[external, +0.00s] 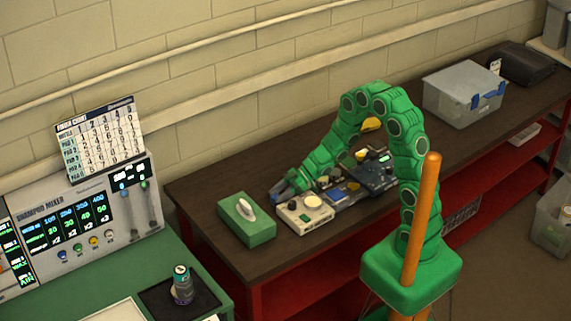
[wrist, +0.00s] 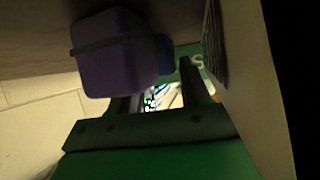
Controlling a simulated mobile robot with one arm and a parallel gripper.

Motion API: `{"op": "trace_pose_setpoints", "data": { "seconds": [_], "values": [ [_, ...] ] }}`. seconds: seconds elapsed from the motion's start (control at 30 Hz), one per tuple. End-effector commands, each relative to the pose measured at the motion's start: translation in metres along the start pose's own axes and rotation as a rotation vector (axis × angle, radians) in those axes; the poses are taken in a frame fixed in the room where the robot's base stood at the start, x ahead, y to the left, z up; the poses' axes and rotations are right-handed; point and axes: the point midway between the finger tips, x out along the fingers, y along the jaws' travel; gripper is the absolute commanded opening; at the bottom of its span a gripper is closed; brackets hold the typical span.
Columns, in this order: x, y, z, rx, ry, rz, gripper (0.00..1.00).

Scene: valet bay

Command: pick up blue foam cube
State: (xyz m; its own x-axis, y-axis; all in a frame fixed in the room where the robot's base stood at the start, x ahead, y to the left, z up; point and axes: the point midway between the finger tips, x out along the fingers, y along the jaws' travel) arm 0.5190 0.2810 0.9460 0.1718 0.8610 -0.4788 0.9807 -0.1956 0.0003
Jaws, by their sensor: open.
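My gripper (external: 287,184) is low over the dark bench top, beside a beige device. In the wrist view my gripper (wrist: 158,82) has its two dark fingers apart with nothing clearly held between them. A purple block with a dark band (wrist: 105,60) is close to the left finger. A smaller blue block (wrist: 166,55), likely the blue foam cube, shows partly behind it, near and beyond the fingertips. The purple block hides part of it. I cannot tell whether a finger touches either block. In the external view I cannot make out the cube clearly.
The beige device (external: 305,214) stands close to my gripper; its side with a dark grille (wrist: 214,45) fills the wrist view's right. A green tissue box (external: 246,219) is to the left. Electronic parts (external: 350,188) crowd the bench behind. A clear bin (external: 463,95) stands farther right.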

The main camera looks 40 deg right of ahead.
Motion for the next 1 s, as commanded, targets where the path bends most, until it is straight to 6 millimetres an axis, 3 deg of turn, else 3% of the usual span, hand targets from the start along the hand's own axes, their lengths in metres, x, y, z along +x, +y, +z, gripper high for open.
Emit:
{"op": "trace_pose_setpoints", "data": {
  "seconds": [0.23, 0.43, 0.63, 0.7, 1.0],
  "values": [
    [0.000, 0.000, 0.000, 0.000, 0.000, 0.000, 0.45],
    [0.000, 0.000, 0.000, 0.000, 0.000, 0.000, 0.14],
    [0.000, 0.000, 0.000, 0.000, 0.000, 0.000, 0.12],
    [0.000, 0.000, 0.000, 0.000, -0.001, 0.000, 0.00],
    [-0.008, 0.000, -0.015, -0.006, -0.002, 0.001, 0.00]
  ]
}}
